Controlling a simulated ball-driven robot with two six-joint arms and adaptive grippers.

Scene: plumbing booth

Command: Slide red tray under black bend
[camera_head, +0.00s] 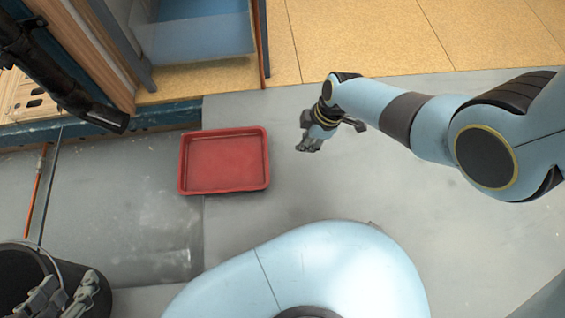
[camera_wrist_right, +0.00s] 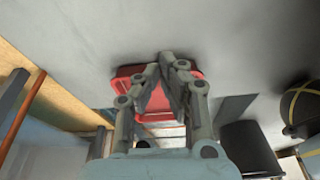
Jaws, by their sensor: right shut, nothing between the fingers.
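The red tray (camera_head: 223,163) lies flat on the grey floor, empty, in the middle of the head view. The black bend (camera_head: 75,95) is at the upper left, its lower end pointing toward the tray; the tray is to its right, clear of it. My right gripper (camera_head: 308,147) is to the right of the tray, apart from it, shut and empty. In the right wrist view its fingertips (camera_wrist_right: 175,62) come together in front of the red tray (camera_wrist_right: 125,85), hiding part of it. My left gripper (camera_head: 65,300) is at the bottom left, over a black bucket; its opening is unclear.
The black bucket (camera_head: 18,275) stands at the bottom left. An orange-and-grey long tool (camera_head: 38,195) lies left of the tray. A cabinet with a blue interior (camera_head: 195,35) stands behind the tray.

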